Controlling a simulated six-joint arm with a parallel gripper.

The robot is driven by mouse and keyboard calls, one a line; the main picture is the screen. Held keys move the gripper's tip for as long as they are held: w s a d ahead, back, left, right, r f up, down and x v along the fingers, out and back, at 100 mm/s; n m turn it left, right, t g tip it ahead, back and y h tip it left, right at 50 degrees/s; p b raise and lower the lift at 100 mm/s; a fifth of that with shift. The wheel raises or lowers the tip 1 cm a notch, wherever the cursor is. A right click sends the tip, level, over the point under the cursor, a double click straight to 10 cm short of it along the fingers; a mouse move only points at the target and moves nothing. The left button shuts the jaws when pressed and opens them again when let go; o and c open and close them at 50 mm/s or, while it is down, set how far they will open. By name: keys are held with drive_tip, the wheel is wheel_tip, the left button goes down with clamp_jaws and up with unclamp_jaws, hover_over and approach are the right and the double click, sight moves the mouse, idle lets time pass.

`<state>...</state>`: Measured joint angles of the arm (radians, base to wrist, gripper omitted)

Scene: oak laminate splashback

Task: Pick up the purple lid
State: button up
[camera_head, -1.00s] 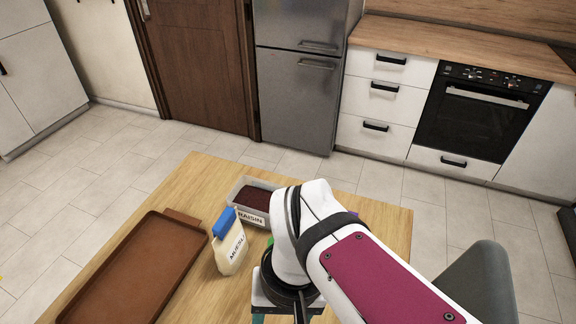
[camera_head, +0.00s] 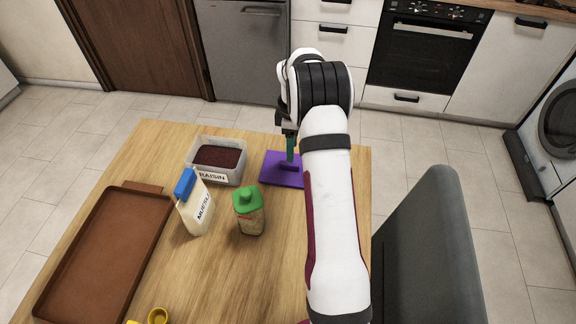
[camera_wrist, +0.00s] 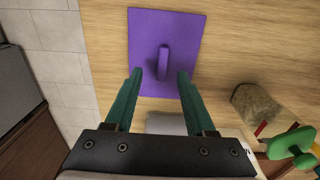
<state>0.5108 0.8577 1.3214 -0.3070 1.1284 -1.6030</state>
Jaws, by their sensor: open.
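The purple lid (camera_head: 275,170) is a flat square with a raised handle, lying on the wooden table near its far right edge. In the wrist view the purple lid (camera_wrist: 180,35) lies ahead of the fingers, its upright handle (camera_wrist: 163,62) near its middle. My gripper (camera_head: 290,150) is over the lid, pointing down. In the wrist view my gripper (camera_wrist: 160,75) is open, with one green finger on each side of the handle's line. I cannot tell whether the fingertips touch the lid. My arm hides the lid's right part in the head view.
A raisin container (camera_head: 232,178) stands close left of the lid. A brown tray (camera_head: 105,255) fills the left, with a yellow cup (camera_head: 157,316) at the front. A grey chair (camera_head: 432,250) is at right.

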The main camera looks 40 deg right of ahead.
sight(289, 164)
drive_tip(key=f, duration=0.5)
drive_tip(key=shift+a+f, duration=0.3)
drive_tip(key=shift+a, duration=0.1)
clamp_jaws()
